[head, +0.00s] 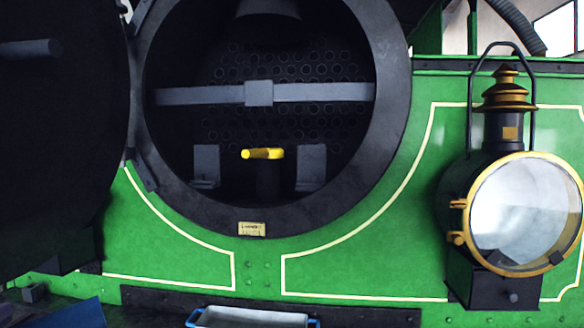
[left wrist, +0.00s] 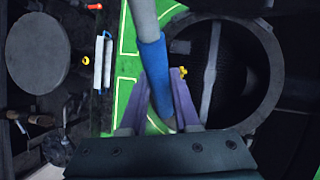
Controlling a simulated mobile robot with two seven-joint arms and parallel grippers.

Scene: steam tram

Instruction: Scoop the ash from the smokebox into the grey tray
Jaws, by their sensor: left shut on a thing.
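The smokebox (head: 390,120) stands open in the head view, a dark round opening with a grey crossbar and a tube plate behind. I cannot make out the ash in its dark bottom. The grey tray (head: 250,319), with blue handles, is cut off at the bottom edge below the smokebox; it also shows in the left wrist view (left wrist: 103,64). My left gripper (left wrist: 161,75) is shut on the blue grip of a tool (left wrist: 155,65), whose grey shaft runs out of the top of that view. The tool's far end is hidden. My right gripper is in neither view.
A yellow handle (head: 262,153) stands in the smokebox between two grey blocks. The dark smokebox door (head: 60,130) hangs open at the left. A brass-trimmed lamp (head: 515,200) juts out at the right. A blue object (head: 82,314) lies at the bottom left.

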